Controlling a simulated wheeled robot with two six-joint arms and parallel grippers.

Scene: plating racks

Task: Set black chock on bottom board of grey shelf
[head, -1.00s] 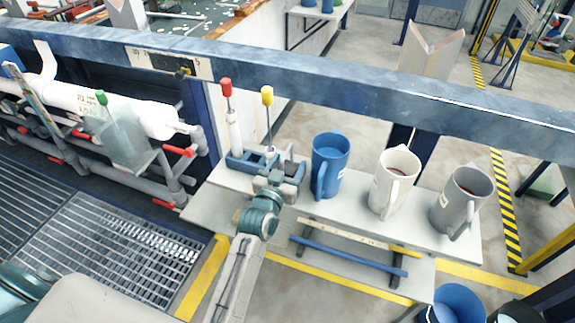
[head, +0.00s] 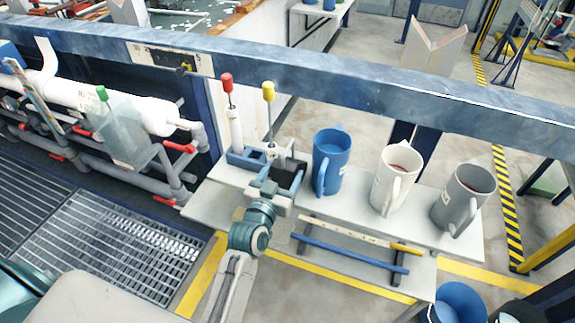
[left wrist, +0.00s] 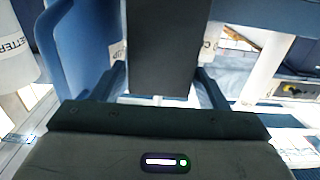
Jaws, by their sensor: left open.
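My left gripper (head: 281,190) is at the near edge of the grey shelf's top board (head: 225,177), left of the blue jug (head: 331,162). It is open. A dark block that looks like the black chock (head: 288,177) stands on or just above the top board between its fingers. In the left wrist view the dark block (left wrist: 163,50) rises between the two spread fingers (left wrist: 163,82), with gaps at both sides. My right gripper is not in view.
A white jug (head: 393,180) and a grey jug (head: 464,198) stand further right on the top board. A blue holder (head: 243,158) with red- and yellow-handled tools is behind the gripper. A blue rod (head: 350,254) and a pale rod (head: 345,231) cross above the bottom board.

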